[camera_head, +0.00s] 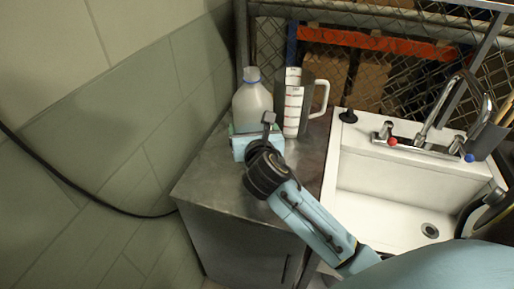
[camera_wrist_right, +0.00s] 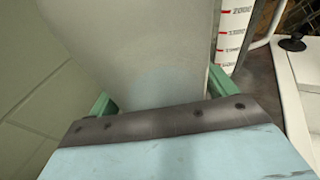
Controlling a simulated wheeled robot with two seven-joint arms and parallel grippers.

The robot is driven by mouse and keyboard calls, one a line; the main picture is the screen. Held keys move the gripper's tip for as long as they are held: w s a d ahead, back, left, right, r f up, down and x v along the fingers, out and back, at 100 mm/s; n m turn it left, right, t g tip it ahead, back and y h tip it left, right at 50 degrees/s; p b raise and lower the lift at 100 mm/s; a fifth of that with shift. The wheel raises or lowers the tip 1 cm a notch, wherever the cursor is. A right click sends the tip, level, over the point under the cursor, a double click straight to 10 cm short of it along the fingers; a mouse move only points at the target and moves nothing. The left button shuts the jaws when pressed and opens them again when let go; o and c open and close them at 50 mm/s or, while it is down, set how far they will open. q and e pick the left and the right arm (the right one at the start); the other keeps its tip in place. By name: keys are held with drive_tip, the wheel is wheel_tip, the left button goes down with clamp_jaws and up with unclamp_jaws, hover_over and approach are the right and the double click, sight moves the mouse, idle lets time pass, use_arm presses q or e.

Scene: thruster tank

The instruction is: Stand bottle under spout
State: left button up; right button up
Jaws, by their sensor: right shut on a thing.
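The bottle (camera_head: 252,104) is whitish with a blue neck ring. It stands upright on the metal counter beside the sink, at the back left. My right gripper (camera_head: 251,128) is shut on its lower part. In the right wrist view the bottle (camera_wrist_right: 140,50) fills the space between the green fingers of the right gripper (camera_wrist_right: 160,93). The spout (camera_head: 440,105) is the curved metal faucet over the sink at the right, well apart from the bottle. My left gripper is not in view. The gripper hides the bottle's base.
A clear measuring jug (camera_head: 293,112) stands just right of the bottle. The white sink (camera_head: 385,200) has a raised back ledge with a black knob (camera_head: 348,116) and taps. A tiled wall is at the left. The front of the metal counter (camera_head: 215,180) is clear.

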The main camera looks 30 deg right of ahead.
drive_tip(key=shift+f, duration=0.7)
wheel_tip(320, 180, down, 4)
drive_tip(key=shift+r+b, duration=0.1)
drive_tip(key=shift+b, duration=0.8)
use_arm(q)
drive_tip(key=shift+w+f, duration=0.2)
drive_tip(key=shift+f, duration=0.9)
use_arm(e)
drive_tip(key=shift+f, duration=0.35)
drive_tip(key=shift+f, duration=0.15)
drive_tip(key=o, duration=1.2)
drive_tip(key=shift+f, duration=0.1)
drive_tip(key=shift+o, duration=0.8)
